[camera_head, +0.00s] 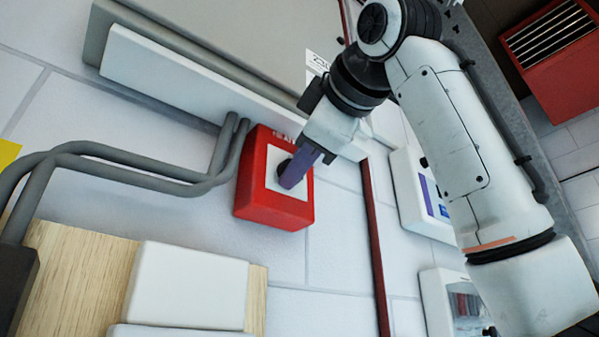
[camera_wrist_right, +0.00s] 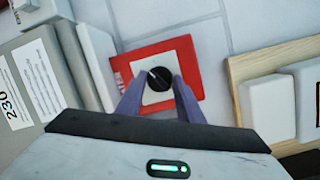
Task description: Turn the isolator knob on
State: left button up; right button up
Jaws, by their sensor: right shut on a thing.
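The isolator is a red box (camera_head: 272,208) with a white face plate, fixed on the white tiled wall in the head view. Its black round knob (camera_wrist_right: 158,79) shows in the right wrist view, with a pale pointer mark near its upper left edge. My right gripper (camera_head: 291,178) reaches the box from the upper right. Its two purple fingers (camera_wrist_right: 155,95) stand on either side of the knob and are shut on it. In the head view the fingers hide most of the knob. My left gripper is not in view.
Grey conduits (camera_head: 130,170) run into the box from the left. A wooden board (camera_head: 75,275) with a white box (camera_head: 188,285) is at lower left. White panels (camera_head: 420,190) are to the right, behind my right arm. A red vertical strip (camera_head: 376,250) runs down the wall.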

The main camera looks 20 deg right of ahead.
jog(key=m+g, duration=0.1)
jog(key=m, duration=0.2)
jog(key=m+g, duration=0.1)
jog(key=m, duration=0.1)
jog(key=shift+r+m+y, duration=0.1)
jog(key=shift+m+y, duration=0.3)
jog(key=shift+d, duration=0.1)
dwell(0.3)
jog(key=o, duration=1.1)
jog(key=shift+c, duration=0.2)
jog(key=shift+r, duration=0.1)
jog(key=b+v, duration=0.1)
jog(key=v, duration=0.9)
jog(key=shift+s+d, duration=0.1)
